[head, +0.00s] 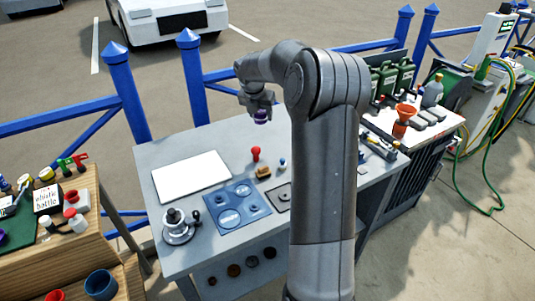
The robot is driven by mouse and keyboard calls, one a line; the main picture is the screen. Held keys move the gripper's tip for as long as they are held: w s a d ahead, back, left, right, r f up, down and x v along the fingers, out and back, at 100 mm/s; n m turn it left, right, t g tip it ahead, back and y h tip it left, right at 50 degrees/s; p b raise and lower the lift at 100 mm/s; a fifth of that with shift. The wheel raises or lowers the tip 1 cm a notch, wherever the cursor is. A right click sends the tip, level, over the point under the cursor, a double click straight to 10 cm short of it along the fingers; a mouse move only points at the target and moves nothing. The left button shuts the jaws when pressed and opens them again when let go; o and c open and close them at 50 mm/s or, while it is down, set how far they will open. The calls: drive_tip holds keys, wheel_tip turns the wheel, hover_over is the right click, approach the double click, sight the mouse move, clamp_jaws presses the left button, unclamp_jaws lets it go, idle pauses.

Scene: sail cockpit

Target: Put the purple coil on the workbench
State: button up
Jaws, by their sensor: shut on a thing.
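My gripper (260,106) is over the back part of the grey workbench (165,151), near its far edge. It is shut on a small purple thing, the purple coil (261,116), which shows just below the fingers. The coil appears to be held above the bench surface; the exact height is hard to tell. My arm covers much of the middle right of the bench.
On the bench are a white board (191,177), a blue mat (236,206), a silver winch-like device (177,228) and a red-knobbed piece (256,154). A blue fence (124,90) stands behind. A wooden table (95,215) with clutter is at left. Bare bench surface lies around the white board.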

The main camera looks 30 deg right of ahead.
drive_tip(key=s+d+m+g, duration=0.1)
drive_tip(key=s+d+m, duration=0.15)
drive_tip(key=d, duration=0.55)
drive_tip(key=s+d+m, duration=0.2)
drive_tip(key=s+d, duration=0.2)
drive_tip(key=d, duration=0.4)
hover_over(279, 142)
drive_tip(key=a, duration=0.1)
drive_tip(key=shift+n+h, duration=0.35)
drive_tip(key=shift+h, duration=0.05)
drive_tip(key=f, duration=1.1)
drive_tip(key=shift+s+a+f, duration=0.2)
drive_tip(key=shift+s+f, duration=0.05)
drive_tip(key=shift+s, duration=0.15)
drive_tip(key=shift+f, duration=1.95)
drive_tip(key=shift+f, duration=0.15)
drive_tip(key=o, duration=1)
drive_tip(key=shift+o, duration=0.2)
